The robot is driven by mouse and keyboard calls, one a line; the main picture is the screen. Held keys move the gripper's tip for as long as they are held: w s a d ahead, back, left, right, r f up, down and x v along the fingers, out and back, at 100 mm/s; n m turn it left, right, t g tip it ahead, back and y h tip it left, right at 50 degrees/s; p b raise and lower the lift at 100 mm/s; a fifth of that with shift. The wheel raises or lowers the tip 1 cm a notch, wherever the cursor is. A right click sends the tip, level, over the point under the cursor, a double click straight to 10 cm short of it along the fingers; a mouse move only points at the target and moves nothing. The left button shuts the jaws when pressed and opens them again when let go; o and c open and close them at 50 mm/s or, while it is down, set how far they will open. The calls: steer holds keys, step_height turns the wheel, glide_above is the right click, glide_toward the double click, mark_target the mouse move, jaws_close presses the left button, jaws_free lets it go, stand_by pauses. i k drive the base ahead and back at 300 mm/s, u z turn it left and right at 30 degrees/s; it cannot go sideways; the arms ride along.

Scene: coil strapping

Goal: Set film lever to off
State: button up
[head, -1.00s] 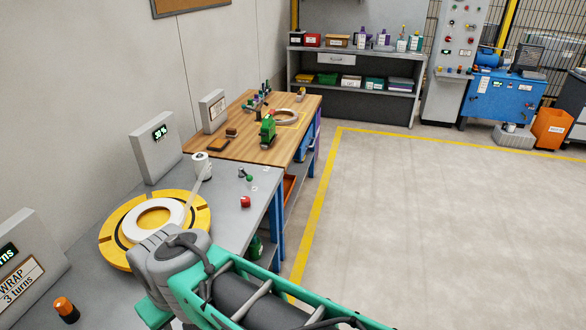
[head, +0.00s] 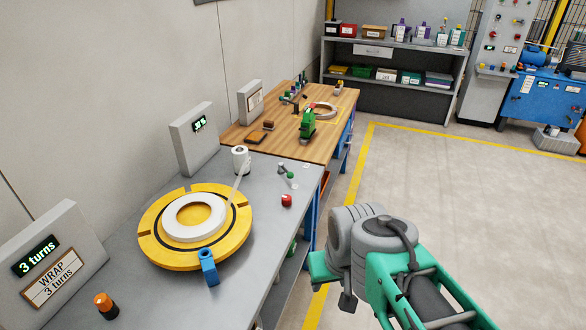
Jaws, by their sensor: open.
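A small lever with a green knob (head: 289,174) stands on the grey bench near its right edge, with small white labels beside it. I take it for the film lever; the label text is too small to read. My gripper (head: 335,290) is at the bench's right side, below and to the right of the lever and apart from it. It is open, partly hidden by my arm, and I see nothing in it. A yellow turntable (head: 155,245) carries a white ring-shaped coil (head: 172,228). A white film strip runs from the coil to a white roll (head: 240,158).
A red button (head: 286,200) sits just in front of the lever. A blue block (head: 208,266) stands at the turntable's front edge. An orange knob (head: 104,304) and a "3 turns" display (head: 60,262) are at front left. A wooden bench (head: 270,140) adjoins behind. Floor at right is clear.

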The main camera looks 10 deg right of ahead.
mark_target(281, 165)
steer(key=z, duration=0.9)
steer(key=i, duration=1.7)
steer(key=u, duration=3.8)
